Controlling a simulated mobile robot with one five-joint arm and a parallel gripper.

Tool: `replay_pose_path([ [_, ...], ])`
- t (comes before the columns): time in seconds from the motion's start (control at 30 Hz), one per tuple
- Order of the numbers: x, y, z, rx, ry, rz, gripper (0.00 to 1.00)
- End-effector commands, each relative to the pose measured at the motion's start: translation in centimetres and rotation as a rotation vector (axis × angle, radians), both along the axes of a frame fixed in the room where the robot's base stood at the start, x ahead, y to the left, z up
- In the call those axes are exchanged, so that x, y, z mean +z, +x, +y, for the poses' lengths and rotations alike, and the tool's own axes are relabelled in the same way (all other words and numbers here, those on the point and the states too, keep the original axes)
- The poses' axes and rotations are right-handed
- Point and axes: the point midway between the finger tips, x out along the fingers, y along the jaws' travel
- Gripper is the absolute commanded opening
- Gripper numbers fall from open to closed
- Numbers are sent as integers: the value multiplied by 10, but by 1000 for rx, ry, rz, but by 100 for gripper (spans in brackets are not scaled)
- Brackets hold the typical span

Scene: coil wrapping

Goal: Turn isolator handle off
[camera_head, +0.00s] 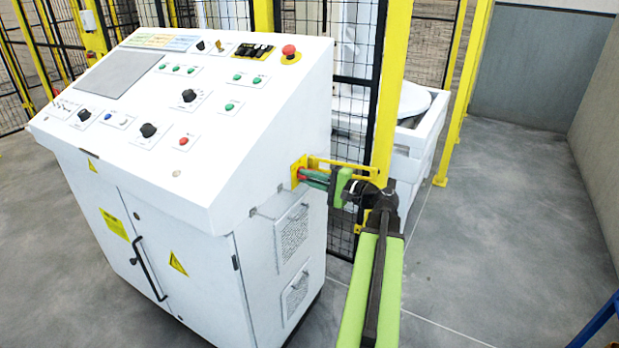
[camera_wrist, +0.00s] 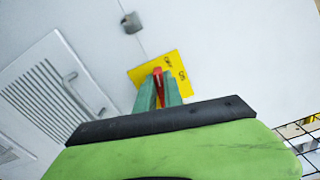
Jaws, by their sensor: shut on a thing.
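The isolator handle (camera_wrist: 157,77) is red and stands out from a yellow plate (camera_wrist: 174,64) in the wrist view. In the head view the yellow plate (camera_head: 295,173) is on the right side of the white control cabinet (camera_head: 262,165). My gripper (camera_head: 306,176) reaches the plate from the right, and its green fingers (camera_wrist: 159,97) lie on both sides of the red handle. The gripper is shut on the handle. The fingers hide part of the handle, and its exact turn angle is hard to tell.
A yellow bracket (camera_head: 335,166) runs just above my gripper. A yellow post (camera_head: 391,95) and black mesh fence (camera_head: 357,60) stand close behind. Vent grilles (camera_head: 292,232) are below the plate on the cabinet side. Grey floor (camera_head: 500,220) is clear to the right.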

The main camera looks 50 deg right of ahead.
Motion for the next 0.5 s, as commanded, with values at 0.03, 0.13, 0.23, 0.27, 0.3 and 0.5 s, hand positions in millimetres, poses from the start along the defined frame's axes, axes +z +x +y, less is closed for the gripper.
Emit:
replay_pose_path([
  [0.03, -2, 0, 0, 0, -31, -6, 0],
  [0.13, -3, 0, 0, 0, -88, -20, 0],
  [0.23, -4, 0, 0, 0, -133, -31, 0],
  [0.27, -4, 0, 1, 0, -145, -34, 0],
  [0.3, -4, 0, 1, 0, -159, -37, 0],
  [0.5, -5, 0, 1, 1, -202, -47, 0],
])
